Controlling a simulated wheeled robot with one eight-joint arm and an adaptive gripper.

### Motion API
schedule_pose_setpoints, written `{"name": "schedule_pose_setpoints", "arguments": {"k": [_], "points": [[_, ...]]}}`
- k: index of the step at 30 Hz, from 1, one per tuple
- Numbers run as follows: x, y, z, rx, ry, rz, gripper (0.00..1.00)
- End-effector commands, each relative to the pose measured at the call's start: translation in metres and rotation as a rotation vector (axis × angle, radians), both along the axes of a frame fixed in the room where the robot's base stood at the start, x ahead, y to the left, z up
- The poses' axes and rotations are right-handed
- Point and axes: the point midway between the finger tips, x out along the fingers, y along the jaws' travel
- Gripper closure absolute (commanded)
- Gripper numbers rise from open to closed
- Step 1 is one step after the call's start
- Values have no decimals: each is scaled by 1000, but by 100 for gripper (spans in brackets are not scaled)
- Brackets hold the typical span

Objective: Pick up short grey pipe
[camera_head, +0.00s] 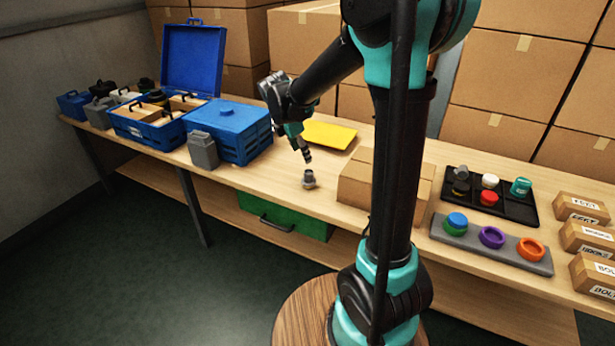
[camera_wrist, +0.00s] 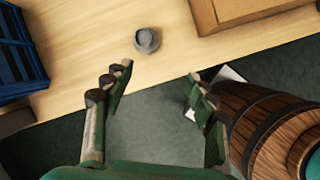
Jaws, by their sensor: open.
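The short grey pipe (camera_head: 309,179) stands on the wooden workbench (camera_head: 270,180), near its front edge in the head view. In the wrist view the pipe (camera_wrist: 147,40) appears from above as a round grey piece, beyond my fingertips and between their directions, a little left of centre. My gripper (camera_head: 306,156) is above the bench, just over the pipe in the head picture. In the wrist view the two fingers of my gripper (camera_wrist: 160,85) are spread wide with nothing between them. The pipe and the fingers look apart.
A cardboard box (camera_head: 355,180) stands just right of the pipe. A yellow sheet (camera_head: 328,135) lies behind it. A blue crate (camera_head: 235,135) and a grey container (camera_head: 203,150) stand to the left. A green drawer (camera_head: 280,217) hangs below. Bench around the pipe is clear.

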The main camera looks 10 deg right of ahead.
Motion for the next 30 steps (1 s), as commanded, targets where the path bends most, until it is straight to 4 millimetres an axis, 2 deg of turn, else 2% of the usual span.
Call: {"name": "schedule_pose_setpoints", "arguments": {"k": [3,8,11,24,30], "points": [[17,13,3,-56,44,131,43],[25,16,-1,-84,65,193,43],[28,11,-14,-85,67,194,43],[46,-16,-91,-83,65,191,43],[49,-21,-107,-83,65,192,43]]}}
